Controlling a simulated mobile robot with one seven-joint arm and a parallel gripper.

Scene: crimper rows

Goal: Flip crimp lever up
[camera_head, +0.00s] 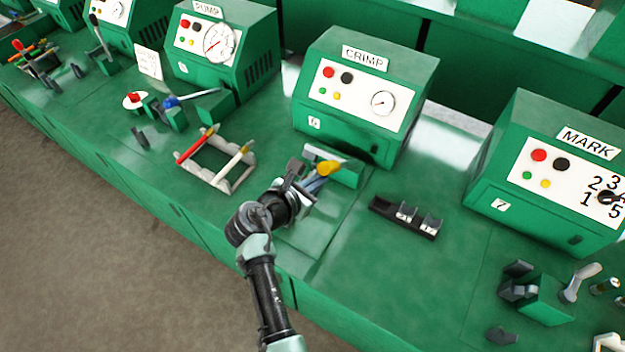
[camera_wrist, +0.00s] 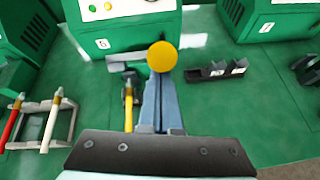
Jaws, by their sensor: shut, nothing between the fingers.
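A yellow round knob (camera_head: 329,167), which looks like the lever's end, is beside my gripper (camera_head: 318,183). In the wrist view the knob (camera_wrist: 162,56) sits right at the tips of my blue-grey fingers (camera_wrist: 158,82), which are shut together and hold nothing. Whether they touch the knob I cannot tell. The lever's shaft is mostly hidden. A yellow cylindrical piece (camera_wrist: 129,105) lies in the fixture just left of the fingers.
A pale rack (camera_head: 215,175) with red and yellow-ended rods stands to the left. The MARK station (camera_head: 550,165) is farther right. Bare green bench lies between these.

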